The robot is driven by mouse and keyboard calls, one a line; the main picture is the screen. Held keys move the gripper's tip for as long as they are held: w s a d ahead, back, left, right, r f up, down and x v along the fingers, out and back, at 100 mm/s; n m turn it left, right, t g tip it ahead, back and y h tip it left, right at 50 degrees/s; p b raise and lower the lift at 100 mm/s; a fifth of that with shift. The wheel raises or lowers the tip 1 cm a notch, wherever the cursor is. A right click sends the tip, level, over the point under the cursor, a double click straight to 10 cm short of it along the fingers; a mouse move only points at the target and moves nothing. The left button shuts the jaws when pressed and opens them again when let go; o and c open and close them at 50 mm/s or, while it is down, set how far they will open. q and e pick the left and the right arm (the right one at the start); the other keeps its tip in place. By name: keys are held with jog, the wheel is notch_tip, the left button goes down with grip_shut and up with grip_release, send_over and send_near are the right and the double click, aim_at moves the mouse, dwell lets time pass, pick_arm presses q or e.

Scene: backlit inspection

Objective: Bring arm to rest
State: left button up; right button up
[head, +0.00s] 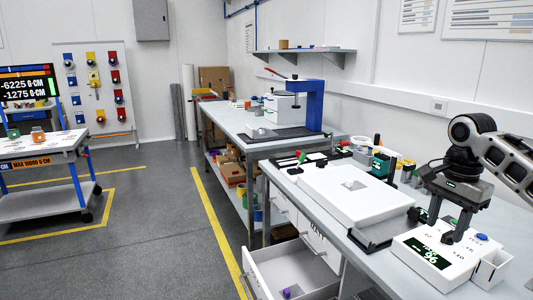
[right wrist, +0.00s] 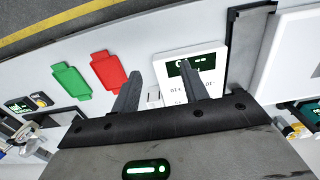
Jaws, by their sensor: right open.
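My right gripper (head: 442,228) hangs from my arm at the right of the head view, fingers pointing down. It is over the white device with a green display (head: 428,252). The right wrist view shows its two dark fingers (right wrist: 160,70) apart with nothing between them. There the same white device (right wrist: 203,88) lies beyond the fingers, partly hidden by the right one. I cannot tell whether the fingertips touch it. My left gripper is in neither view.
A white flat panel (head: 345,195) lies on the bench left of the gripper. An open drawer (head: 268,272) holds a small purple item (head: 287,292). Green (right wrist: 71,81) and red (right wrist: 108,70) flat pieces show in the wrist view. A cart (head: 45,203) stands far left; the floor between is clear.

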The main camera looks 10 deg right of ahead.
jog(key=s+a+f+n+t+y, duration=0.15)
jog(key=a+f+n, duration=0.45)
jog(key=a+f, duration=0.6)
jog(key=s+a+f+n+t+y, duration=0.15)
jog(key=a+f+n, duration=0.35)
jog(key=a+f, duration=0.7)
jog(key=s+a+f+n+t+y, duration=0.1)
jog(key=s+a+f+n+t, duration=0.25)
jog(key=s+f, duration=0.4)
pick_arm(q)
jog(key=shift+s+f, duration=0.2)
pick_arm(e)
jog(key=s+r+n+t+h, duration=0.1)
jog(key=s+n+t, duration=0.2)
jog(key=s, duration=0.7)
jog(key=shift+s+t, duration=0.15)
jog(key=shift+t, duration=0.2)
